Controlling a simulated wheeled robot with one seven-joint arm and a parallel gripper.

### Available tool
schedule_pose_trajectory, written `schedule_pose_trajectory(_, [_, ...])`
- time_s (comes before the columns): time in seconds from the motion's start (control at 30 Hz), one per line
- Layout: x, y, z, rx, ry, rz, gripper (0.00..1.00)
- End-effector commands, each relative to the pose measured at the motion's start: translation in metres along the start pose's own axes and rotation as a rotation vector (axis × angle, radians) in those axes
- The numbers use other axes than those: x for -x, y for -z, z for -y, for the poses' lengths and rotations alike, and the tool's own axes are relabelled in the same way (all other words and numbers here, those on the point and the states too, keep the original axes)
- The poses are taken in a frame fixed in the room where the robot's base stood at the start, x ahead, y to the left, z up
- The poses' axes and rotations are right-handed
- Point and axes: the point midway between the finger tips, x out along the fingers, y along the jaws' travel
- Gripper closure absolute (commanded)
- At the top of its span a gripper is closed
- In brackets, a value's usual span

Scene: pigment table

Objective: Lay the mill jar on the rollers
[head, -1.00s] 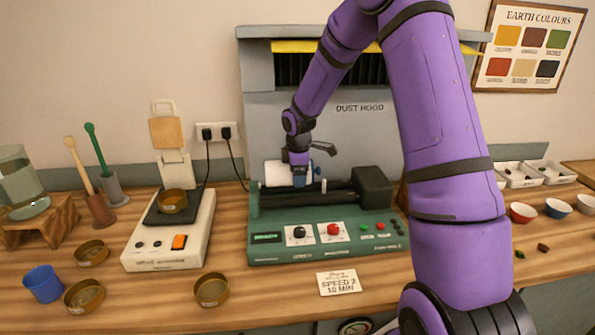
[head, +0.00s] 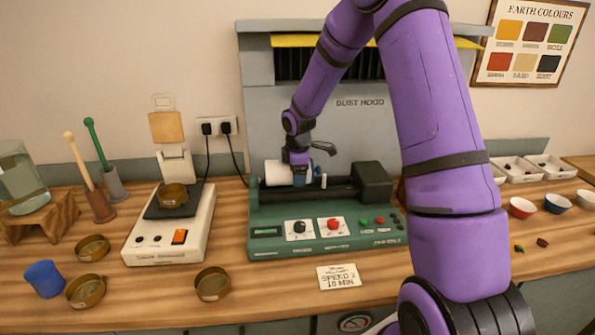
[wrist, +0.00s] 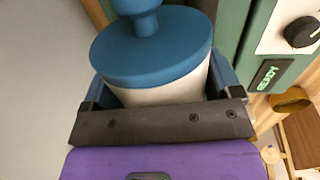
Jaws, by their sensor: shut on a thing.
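The mill jar (head: 279,173) is white and lies on its side at the rollers of the green mill (head: 262,222) in the head view. My gripper (head: 299,179) is shut around it from above. In the wrist view the jar's blue lid (wrist: 150,55) with its knob faces the camera, with the white body (wrist: 165,94) below it, between my gripper's fingers (wrist: 160,90). The dark rollers (head: 338,193) show at the right of the jar and just under it. I cannot tell whether the jar touches them.
A dark motor housing (head: 374,184) stands at the rollers' right end. The dust hood (head: 358,130) rises behind. A scale (head: 200,215) with a brass pan stands to the left. A speed card (head: 339,277) lies in front of the mill.

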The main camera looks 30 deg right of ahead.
Motion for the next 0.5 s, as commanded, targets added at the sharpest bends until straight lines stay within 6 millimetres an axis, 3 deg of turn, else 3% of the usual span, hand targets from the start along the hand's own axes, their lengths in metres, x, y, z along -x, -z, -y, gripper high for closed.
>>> schedule_pose_trajectory(0.5, [-0.0062,0.0003,0.0006,0.000,-0.002,-0.001,0.54])
